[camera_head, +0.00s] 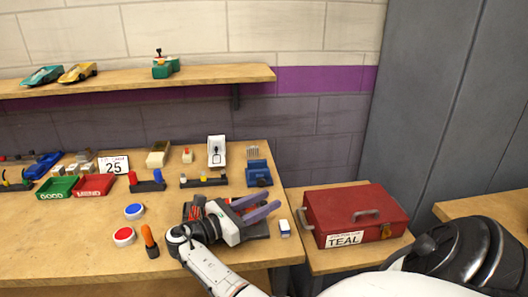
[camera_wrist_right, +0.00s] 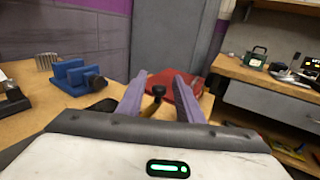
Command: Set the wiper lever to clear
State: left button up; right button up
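My right gripper (camera_head: 268,202) reaches over a dark base (camera_head: 258,229) near the right front of the workbench. Its two purple fingers are apart with a gap between them. In the right wrist view, a black round knob on a tan stalk shows between the fingers (camera_wrist_right: 163,86); this looks like the wiper lever (camera_wrist_right: 158,91). I cannot tell whether either finger touches it. In the head view the lever is hidden by the gripper, and its setting and any clear mark cannot be read. My left gripper is not in view.
A red box (camera_head: 350,213) labelled TEAL stands on the right side table. A blue vise-like block (camera_head: 258,174) and a small white-and-blue block (camera_head: 284,228) are near the gripper. An orange-handled tool (camera_head: 149,240) and round red (camera_head: 123,236) and blue buttons (camera_head: 133,211) lie left.

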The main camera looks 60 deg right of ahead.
jog(key=b+v, duration=0.1)
jog(key=v, duration=0.8)
jog(key=shift+w+a+b, duration=0.15)
jog(key=shift+a+b, duration=0.1)
jog(key=shift+b, duration=0.15)
jog(key=shift+a, duration=0.35)
